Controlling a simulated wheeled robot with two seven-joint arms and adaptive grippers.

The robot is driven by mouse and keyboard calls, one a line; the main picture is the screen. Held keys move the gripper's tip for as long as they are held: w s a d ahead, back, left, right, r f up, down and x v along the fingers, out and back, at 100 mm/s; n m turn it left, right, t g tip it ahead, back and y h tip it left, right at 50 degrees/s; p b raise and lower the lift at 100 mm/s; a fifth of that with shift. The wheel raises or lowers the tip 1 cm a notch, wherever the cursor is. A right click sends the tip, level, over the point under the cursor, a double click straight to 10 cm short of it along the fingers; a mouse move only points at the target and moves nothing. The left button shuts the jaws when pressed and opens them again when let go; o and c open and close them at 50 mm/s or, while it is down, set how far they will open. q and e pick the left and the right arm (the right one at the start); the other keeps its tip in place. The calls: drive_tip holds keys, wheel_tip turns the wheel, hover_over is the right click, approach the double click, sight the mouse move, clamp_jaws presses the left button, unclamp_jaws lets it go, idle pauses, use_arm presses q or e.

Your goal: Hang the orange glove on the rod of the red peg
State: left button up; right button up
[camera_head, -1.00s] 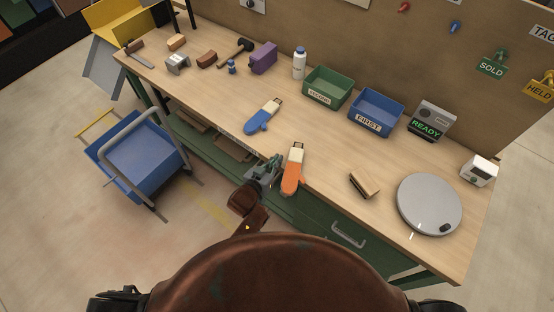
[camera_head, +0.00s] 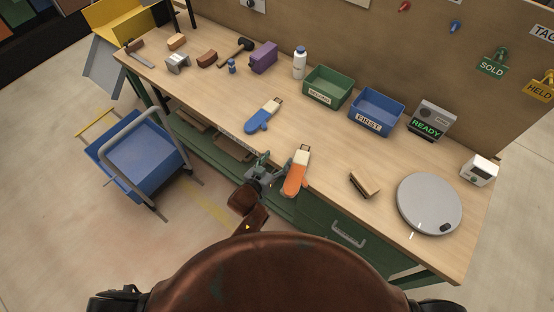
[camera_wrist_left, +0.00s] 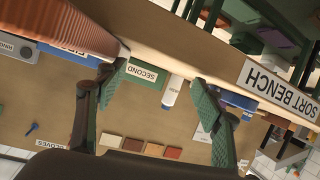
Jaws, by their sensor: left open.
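The orange glove (camera_head: 295,185) with a pale cuff lies at the front edge of the bench, its orange end towards me. My left gripper (camera_head: 266,167) is open at that edge, just left of the glove. In the left wrist view, the open fingers (camera_wrist_left: 163,98) have nothing visible between them. A large orange ribbed shape, likely the glove (camera_wrist_left: 75,28), is close by at upper left, outside the fingers. I cannot tell whether they touch. The red peg (camera_head: 404,6) is on the back board near the top edge of the head view. My right gripper is not in view.
A blue glove (camera_head: 259,122) lies farther back. Green (camera_head: 324,96) and blue (camera_head: 368,125) bins stand behind. A brown block (camera_head: 364,185) and grey disc (camera_head: 429,204) are to the right. A blue cart (camera_head: 142,155) stands on the floor at left. The board also bears a blue peg (camera_head: 455,27).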

use_arm(q)
drive_tip(key=shift+r, duration=0.1)
drive_tip(key=shift+r, duration=0.3)
drive_tip(key=p+v, duration=0.1)
drive_tip(key=v, duration=1.1)
drive_tip(key=shift+r, duration=0.25)
